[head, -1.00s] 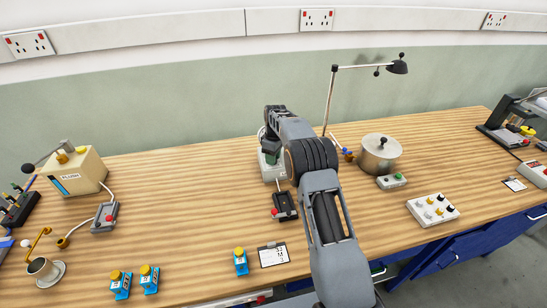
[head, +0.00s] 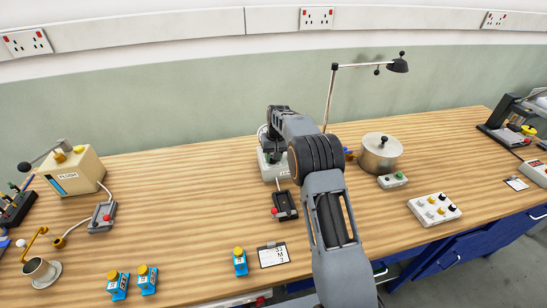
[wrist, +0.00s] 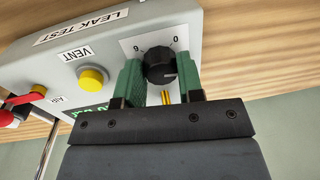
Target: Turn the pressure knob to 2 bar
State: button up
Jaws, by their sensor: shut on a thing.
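The pressure knob (wrist: 160,68) is black and ribbed, on a white dial plate (wrist: 182,43) of the grey leak test box (wrist: 45,72). My gripper (wrist: 160,72) is shut on the knob, with one green finger on each side. The dial shows a 0 at upper right and a digit like 9 or 6 at upper left; other marks are hidden. I cannot clearly read the knob's pointer. In the head view the box (head: 267,172) stands mid-bench, partly behind my arm, and the knob is hidden.
A yellow VENT button (wrist: 92,78) and a red AIR lever (wrist: 22,99) are left of the knob. A green display is partly covered by my gripper. In the head view a lamp (head: 330,100) and a metal pot (head: 380,154) stand right of the box.

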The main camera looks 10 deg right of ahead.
jog(key=m, duration=0.6)
jog(key=shift+m+t, duration=0.3)
dwell(0.4)
jog(key=o, duration=0.9)
jog(key=r, duration=0.9)
jog(key=s+d+r+b, duration=0.1)
jog(key=r, duration=0.3)
jog(key=shift+r, duration=0.4)
